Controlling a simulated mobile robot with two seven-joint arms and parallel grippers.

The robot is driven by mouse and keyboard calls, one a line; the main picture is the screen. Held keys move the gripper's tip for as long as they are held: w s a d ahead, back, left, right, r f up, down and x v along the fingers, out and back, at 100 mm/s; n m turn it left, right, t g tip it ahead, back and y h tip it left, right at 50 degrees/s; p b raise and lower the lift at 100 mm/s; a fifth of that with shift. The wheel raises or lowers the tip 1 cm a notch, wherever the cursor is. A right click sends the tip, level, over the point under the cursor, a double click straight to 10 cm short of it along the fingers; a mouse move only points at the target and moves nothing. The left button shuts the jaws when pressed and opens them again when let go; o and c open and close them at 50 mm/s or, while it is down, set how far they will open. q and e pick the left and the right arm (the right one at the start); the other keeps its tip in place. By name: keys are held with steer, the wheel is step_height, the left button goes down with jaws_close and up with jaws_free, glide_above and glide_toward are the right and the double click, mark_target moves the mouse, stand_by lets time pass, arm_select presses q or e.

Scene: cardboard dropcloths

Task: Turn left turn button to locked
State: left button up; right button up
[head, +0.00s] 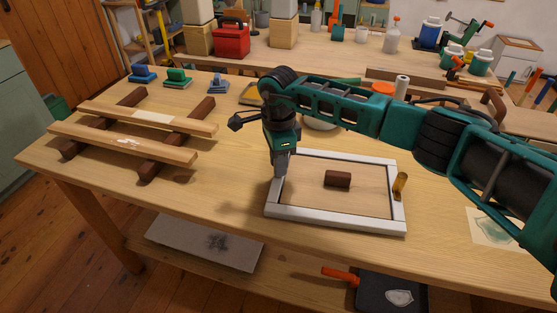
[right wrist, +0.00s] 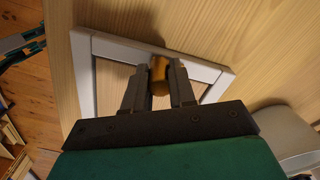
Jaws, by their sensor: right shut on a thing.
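A white-grey rectangular frame (head: 335,220) lies flat on the wooden workbench, with a dark brown block (head: 338,180) inside it. My right gripper (head: 280,176) points down at the frame's left side. In the right wrist view its two fingers (right wrist: 158,90) are shut on the brass left turn button (right wrist: 160,72), one finger on each side. The fingers hide part of the button, so its exact angle is hard to tell; in the head view it is hidden by the gripper. The brass right turn button (head: 400,185) stands on the frame's right side. My left gripper is not in view.
Two pale boards (head: 122,144) rest across dark bars at the left of the workbench (head: 225,202). A bowl (head: 320,122) sits behind the frame, partly behind my arm. Bare bench lies between the boards and the frame.

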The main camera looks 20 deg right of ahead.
jaws_close()
steer(key=shift+m, duration=0.4)
steer(key=m, duration=0.3)
steer(key=shift+m, duration=0.3)
steer(key=m, duration=0.3)
steer(key=shift+m, duration=0.3)
steer(key=m+p, duration=0.1)
steer(key=m, duration=0.4)
steer(key=shift+r, duration=0.1)
steer(key=m+p, duration=0.1)
steer(key=m, duration=0.2)
steer(key=shift+m, duration=0.9)
